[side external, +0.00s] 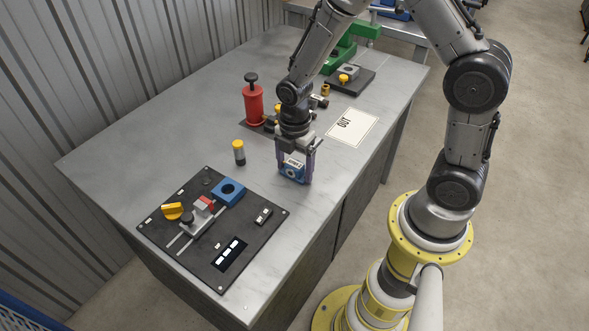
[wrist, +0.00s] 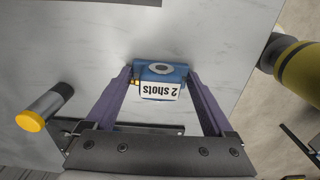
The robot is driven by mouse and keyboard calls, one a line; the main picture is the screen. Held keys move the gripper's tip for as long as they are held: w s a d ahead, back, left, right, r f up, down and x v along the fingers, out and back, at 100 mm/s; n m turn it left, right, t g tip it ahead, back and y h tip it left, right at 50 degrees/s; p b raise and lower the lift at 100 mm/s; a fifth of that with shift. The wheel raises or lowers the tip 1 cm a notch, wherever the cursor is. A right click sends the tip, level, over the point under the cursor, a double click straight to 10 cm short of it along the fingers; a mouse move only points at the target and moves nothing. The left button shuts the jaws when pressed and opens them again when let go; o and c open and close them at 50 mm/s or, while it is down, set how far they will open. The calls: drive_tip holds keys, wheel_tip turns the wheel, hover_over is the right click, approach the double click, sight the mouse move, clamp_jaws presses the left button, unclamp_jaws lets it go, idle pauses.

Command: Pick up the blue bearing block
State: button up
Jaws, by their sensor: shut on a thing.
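The blue bearing block (side external: 291,173) is between the fingers of my gripper (side external: 296,171), near the right edge of the grey table. A second blue block (side external: 229,189) with a round hole sits on the black control panel (side external: 170,228).
A yellow-topped cylinder (side external: 239,153) stands left of my gripper. A red grease pump (side external: 254,103) stands behind. A white "OUT" sheet (side external: 352,127) lies to the right. A green piece (side external: 345,52) and a dark plate (side external: 362,82) are at the back. Bare tabletop lies at the left.

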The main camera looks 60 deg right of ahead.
drive_tip(key=c, duration=0.4)
clamp_jaws()
drive_tip(key=shift+r, duration=0.15)
